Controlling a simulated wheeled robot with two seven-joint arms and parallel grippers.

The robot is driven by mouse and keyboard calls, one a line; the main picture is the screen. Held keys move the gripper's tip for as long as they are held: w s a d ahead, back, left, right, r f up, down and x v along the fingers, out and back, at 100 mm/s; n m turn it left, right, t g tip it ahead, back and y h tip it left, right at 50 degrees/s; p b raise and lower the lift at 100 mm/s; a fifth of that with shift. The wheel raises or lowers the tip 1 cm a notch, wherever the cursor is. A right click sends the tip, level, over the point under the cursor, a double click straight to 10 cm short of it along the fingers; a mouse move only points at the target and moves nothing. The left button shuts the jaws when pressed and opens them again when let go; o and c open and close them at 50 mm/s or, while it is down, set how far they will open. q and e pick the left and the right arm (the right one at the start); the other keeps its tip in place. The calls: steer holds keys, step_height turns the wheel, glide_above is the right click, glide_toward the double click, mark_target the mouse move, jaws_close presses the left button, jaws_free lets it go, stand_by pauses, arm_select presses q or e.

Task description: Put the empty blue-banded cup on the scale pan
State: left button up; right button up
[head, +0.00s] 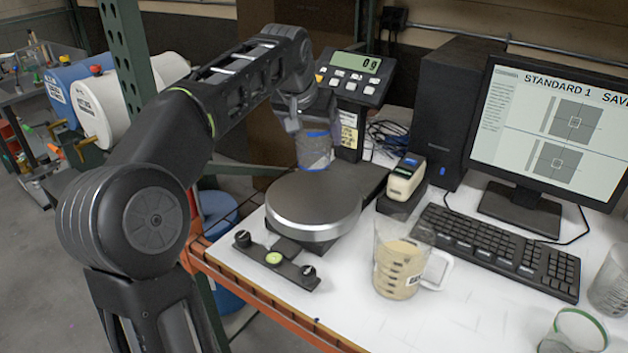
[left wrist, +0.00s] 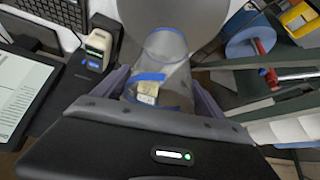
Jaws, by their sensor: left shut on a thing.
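The clear cup with a blue band (head: 315,153) is upright at the back edge of the scale pan in the head view; whether it touches the pan cannot be told. My left gripper (head: 308,118) is shut on it from behind. In the left wrist view the cup (left wrist: 163,65) sits between the two fingers (left wrist: 160,95), looks empty and shows a blue band and a small label. The round grey scale pan (head: 315,212) is bare, and part of it shows behind the cup in the wrist view (left wrist: 180,14). The scale display (head: 356,62) reads 0 g. My right gripper is not in view.
A beaker of tan liquid (head: 398,262) stands right of the pan. A small label device (head: 405,180), keyboard (head: 500,250) and monitor (head: 555,120) lie further right. A green-rimmed cup (head: 575,335) and another clear cup (head: 612,285) are at the right. The table's front is mostly clear.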

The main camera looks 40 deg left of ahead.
mark_target(313, 166)
arm_select(q)
step_height(313, 166, down, 5)
steer(key=shift+r, duration=0.1)
steer(key=shift+f, duration=1.9)
steer(key=shift+f, duration=0.1)
steer(key=shift+f, duration=0.15)
steer(key=o, duration=1.3)
steer(key=shift+c, duration=0.2)
steer(key=shift+r, duration=0.3)
steer(key=b+v, duration=0.1)
steer(key=v, duration=1.1)
